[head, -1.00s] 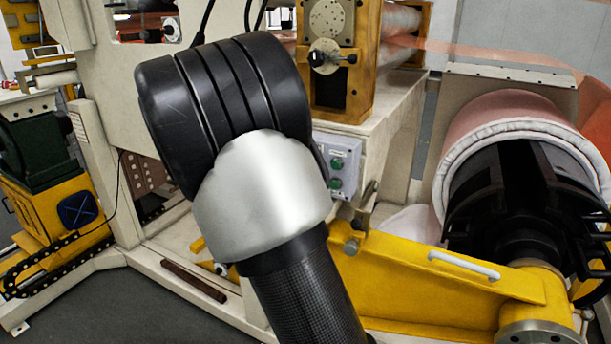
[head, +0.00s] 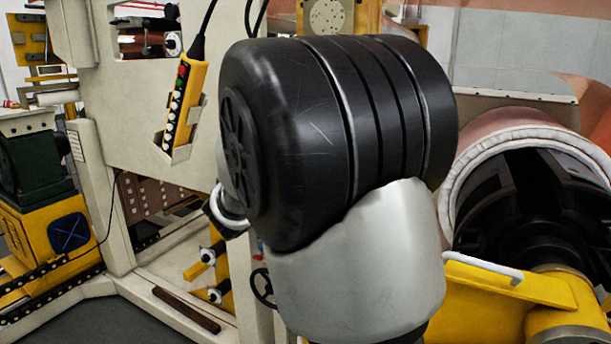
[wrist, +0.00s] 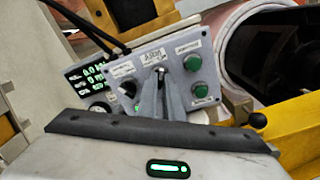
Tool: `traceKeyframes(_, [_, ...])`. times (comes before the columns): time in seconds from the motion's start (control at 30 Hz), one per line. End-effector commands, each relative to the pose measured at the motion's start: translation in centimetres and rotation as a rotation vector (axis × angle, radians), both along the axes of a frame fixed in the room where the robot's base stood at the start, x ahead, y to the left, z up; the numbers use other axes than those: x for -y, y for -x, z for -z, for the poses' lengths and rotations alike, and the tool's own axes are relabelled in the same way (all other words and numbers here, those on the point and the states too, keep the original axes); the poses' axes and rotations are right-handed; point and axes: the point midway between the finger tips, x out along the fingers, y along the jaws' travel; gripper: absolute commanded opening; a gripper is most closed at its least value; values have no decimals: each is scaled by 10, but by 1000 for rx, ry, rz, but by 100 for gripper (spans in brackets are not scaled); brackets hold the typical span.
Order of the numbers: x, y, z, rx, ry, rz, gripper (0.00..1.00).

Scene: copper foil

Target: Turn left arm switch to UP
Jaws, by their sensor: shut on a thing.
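In the wrist view, a grey control panel (wrist: 215,62) sits tilted in front of my gripper (wrist: 161,76). It has two round green buttons on its right side, a black knob (wrist: 128,89) left of my fingers, and small white labels along its top. My two grey fingers reach up to the middle of the panel, close together, shut on a switch there under the central label. The fingers mostly hide this switch, so its setting cannot be read. In the head view, my arm hides both the panel and my gripper.
A lit green display (wrist: 92,77) stands at the panel's left, with black cables above. A yellow pendant with buttons (head: 182,108) hangs on the cream machine frame. A large roll (head: 530,145) and yellow arm (head: 500,297) stand at the right.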

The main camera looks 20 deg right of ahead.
Motion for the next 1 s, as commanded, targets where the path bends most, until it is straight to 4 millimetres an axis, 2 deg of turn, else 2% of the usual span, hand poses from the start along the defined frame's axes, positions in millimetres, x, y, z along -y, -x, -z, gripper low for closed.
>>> traceKeyframes(0.57, [0, 0, 0, 25, -23, 0, 0])
traceKeyframes(0.6, [0, 0, 0, 25, -22, 0, 12])
traceKeyframes(0.7, [0, 0, 0, 25, -22, -1, 26])
traceKeyframes(1.0, [-1, 1, 0, 25, -20, -1, 26])
